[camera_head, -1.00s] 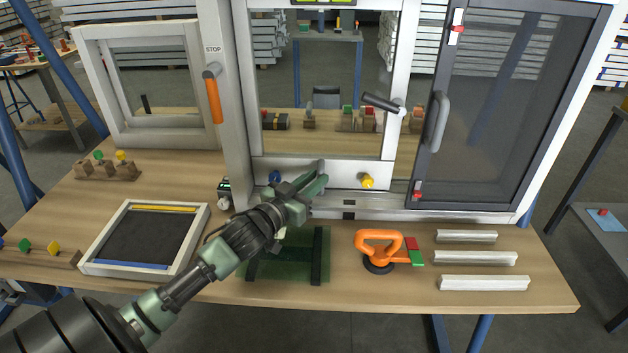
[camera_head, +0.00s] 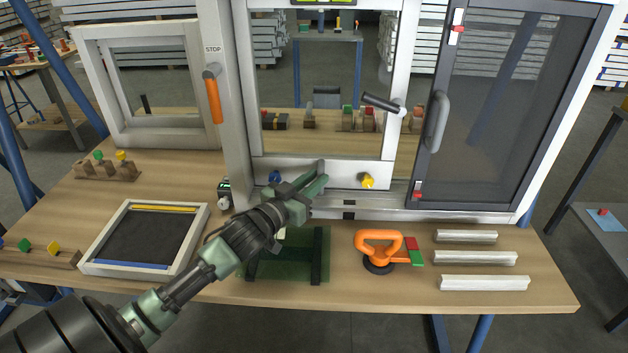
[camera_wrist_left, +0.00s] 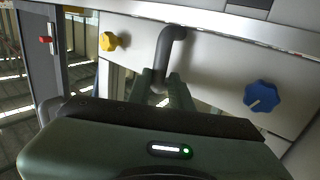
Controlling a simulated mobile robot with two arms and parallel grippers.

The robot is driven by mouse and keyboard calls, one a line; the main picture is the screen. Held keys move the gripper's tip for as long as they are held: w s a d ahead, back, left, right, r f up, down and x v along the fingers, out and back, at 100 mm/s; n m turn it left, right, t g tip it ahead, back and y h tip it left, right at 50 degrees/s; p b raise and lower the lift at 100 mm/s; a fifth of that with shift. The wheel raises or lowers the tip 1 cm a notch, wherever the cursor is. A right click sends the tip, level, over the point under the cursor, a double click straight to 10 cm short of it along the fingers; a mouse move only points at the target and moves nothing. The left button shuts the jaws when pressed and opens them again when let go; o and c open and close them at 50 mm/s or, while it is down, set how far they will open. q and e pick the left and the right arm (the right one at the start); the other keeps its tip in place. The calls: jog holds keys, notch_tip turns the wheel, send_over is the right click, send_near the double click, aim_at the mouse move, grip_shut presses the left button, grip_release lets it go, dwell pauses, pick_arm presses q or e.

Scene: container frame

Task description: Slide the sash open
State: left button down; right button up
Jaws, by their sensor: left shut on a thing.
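The white-framed sash (camera_head: 325,170) stands upright in the middle of the container frame, with a pane of glass. Its bottom rail carries a blue knob (camera_head: 274,177), a yellow knob (camera_head: 367,181) and a grey bent handle (camera_wrist_left: 173,42) between them. My left gripper (camera_head: 318,182) is at this rail, shut on the grey handle. In the left wrist view both fingers (camera_wrist_left: 166,90) close around the handle's lower part; the exact contact is partly hidden. A dark lever (camera_head: 381,103) sits on the sash's right stile. My right gripper is not in view.
A dark grey framed panel (camera_head: 510,110) with a grey handle stands right of the sash. An orange lever (camera_head: 213,98) is on the left post. On the bench are an orange suction lifter (camera_head: 380,242), white profiles (camera_head: 485,283), a framed tray (camera_head: 190,238) and a green stand (camera_head: 290,262).

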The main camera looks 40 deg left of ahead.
pick_arm(q)
jog(key=shift+d, duration=0.15)
jog(key=w+d, duration=0.1)
jog(key=d, duration=0.1)
jog(key=w+d+p, duration=0.1)
jog(key=w+d, duration=0.2)
jog(key=d, duration=0.2)
jog(key=shift+w, duration=0.2)
jog(key=shift+s+a, duration=0.1)
jog(key=c, duration=1.3)
grip_release()
jog(key=shift+c, duration=0.2)
